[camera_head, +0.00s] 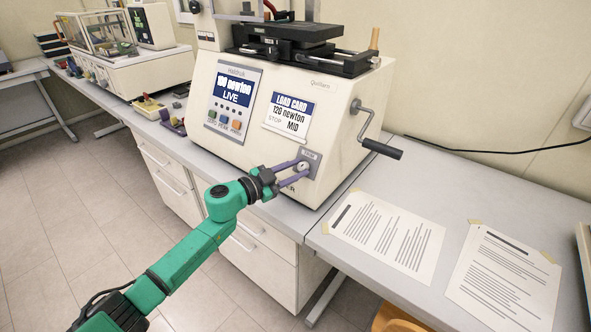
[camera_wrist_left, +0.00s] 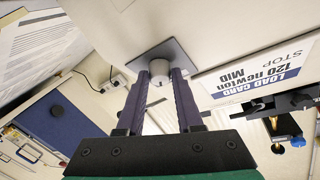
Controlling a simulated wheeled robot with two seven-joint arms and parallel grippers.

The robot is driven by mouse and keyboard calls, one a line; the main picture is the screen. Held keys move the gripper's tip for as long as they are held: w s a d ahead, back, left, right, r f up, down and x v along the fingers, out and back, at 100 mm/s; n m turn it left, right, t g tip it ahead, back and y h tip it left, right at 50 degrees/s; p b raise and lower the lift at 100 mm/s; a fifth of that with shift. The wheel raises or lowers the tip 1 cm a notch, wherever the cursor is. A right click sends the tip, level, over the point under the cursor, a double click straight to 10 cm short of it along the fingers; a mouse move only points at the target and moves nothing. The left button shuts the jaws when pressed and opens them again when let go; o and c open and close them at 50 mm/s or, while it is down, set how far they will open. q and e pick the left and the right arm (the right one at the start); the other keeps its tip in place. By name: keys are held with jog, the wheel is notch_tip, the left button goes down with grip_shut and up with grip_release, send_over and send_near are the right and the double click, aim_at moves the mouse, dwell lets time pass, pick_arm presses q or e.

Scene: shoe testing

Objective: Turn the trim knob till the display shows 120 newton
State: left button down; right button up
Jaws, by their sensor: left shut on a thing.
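In the left wrist view the knob (camera_wrist_left: 160,69) sits between the two fingertips. The display (camera_head: 235,91) shows a value in newton above the word LIVE; its middle digit is too blurred to read surely. The load card (camera_head: 289,117) reads 120 newton, STOP, MID. My right gripper is not in view.
A crank handle (camera_head: 380,148) sticks out from the machine's right side. Several buttons (camera_head: 224,121) sit under the display. Two printed sheets (camera_head: 385,236) (camera_head: 503,279) lie taped on the table at right. Another machine (camera_head: 130,75) stands at the back left.

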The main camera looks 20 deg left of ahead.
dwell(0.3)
pick_arm(q)
jog(key=c, duration=0.6)
grip_release()
jog(key=shift+o, duration=0.2)
jog(key=f+b+v, duration=0.1)
jog(key=b+v, duration=0.2)
jog(key=v, duration=1.1)
jog(key=shift+s+r, duration=0.3)
jog(key=shift+r, duration=0.25)
jog(key=shift+a, duration=0.1)
